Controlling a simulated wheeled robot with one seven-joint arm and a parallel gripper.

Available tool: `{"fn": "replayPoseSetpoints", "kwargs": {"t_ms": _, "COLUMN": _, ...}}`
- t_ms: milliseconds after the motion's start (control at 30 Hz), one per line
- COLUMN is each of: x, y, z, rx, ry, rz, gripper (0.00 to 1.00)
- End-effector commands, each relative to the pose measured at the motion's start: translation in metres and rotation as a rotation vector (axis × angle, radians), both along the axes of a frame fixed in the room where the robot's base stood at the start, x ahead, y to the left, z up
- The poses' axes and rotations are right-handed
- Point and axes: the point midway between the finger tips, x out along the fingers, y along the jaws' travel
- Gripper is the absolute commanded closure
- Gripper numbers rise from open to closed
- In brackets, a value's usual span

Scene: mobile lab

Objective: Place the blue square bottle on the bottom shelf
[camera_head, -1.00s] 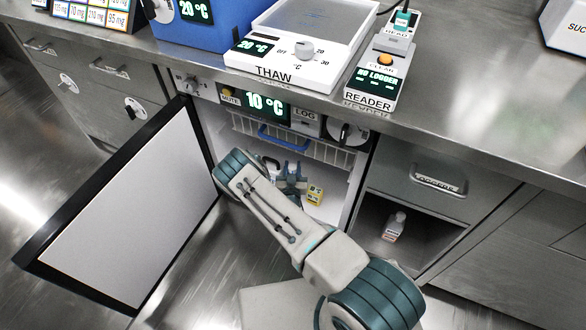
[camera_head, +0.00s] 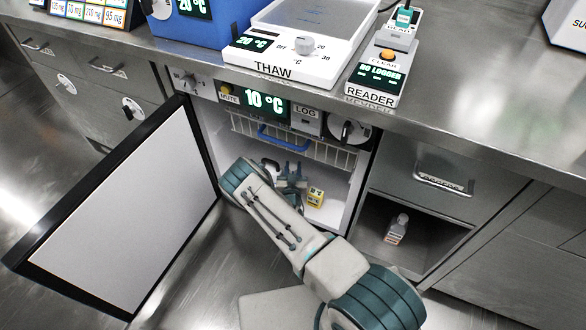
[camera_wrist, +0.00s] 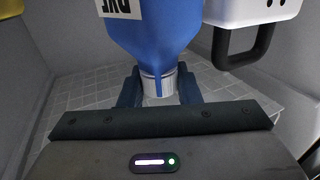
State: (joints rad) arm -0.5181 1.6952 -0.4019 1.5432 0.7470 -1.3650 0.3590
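The blue bottle (camera_wrist: 153,28) fills the top middle of the wrist view, its printed label upside down and its pale cap pointing down the picture. My gripper (camera_wrist: 159,88) has one dark finger on each side of the cap and neck, seemingly touching both sides. In the head view my gripper (camera_head: 290,174) is inside the open cabinet, low and partly behind my arm. I cannot make out the bottle there. The cabinet floor (camera_head: 333,214) shows pale beside a small yellow labelled item (camera_head: 315,197).
The open cabinet door (camera_head: 125,210) stands left of my arm. A wire basket (camera_head: 320,150) with a blue handle hangs above my gripper. A white container with a black handle (camera_wrist: 245,50) is close right of the bottle. A small bottle (camera_head: 397,228) stands in the right cubby.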

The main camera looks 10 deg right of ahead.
Motion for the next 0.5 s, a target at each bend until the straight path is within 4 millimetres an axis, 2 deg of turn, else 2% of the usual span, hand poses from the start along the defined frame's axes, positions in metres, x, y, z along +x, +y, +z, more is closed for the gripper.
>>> {"fn": "replayPoseSetpoints", "kwargs": {"t_ms": 33, "x": 0.0000, "y": -0.0001, "z": -0.0003, "rx": 0.000, "ry": 0.000, "rz": 0.000, "gripper": 0.59}}
{"fn": "replayPoseSetpoints", "kwargs": {"t_ms": 67, "x": 0.0000, "y": -0.0001, "z": -0.0001, "rx": 0.000, "ry": 0.000, "rz": 0.000, "gripper": 0.51}}
{"fn": "replayPoseSetpoints", "kwargs": {"t_ms": 100, "x": 0.0000, "y": -0.0001, "z": -0.0001, "rx": 0.000, "ry": 0.000, "rz": 0.000, "gripper": 0.48}}
{"fn": "replayPoseSetpoints", "kwargs": {"t_ms": 500, "x": -0.0043, "y": 0.0011, "z": 0.0044, "rx": -0.001, "ry": 0.002, "rz": 0.000, "gripper": 0.48}}
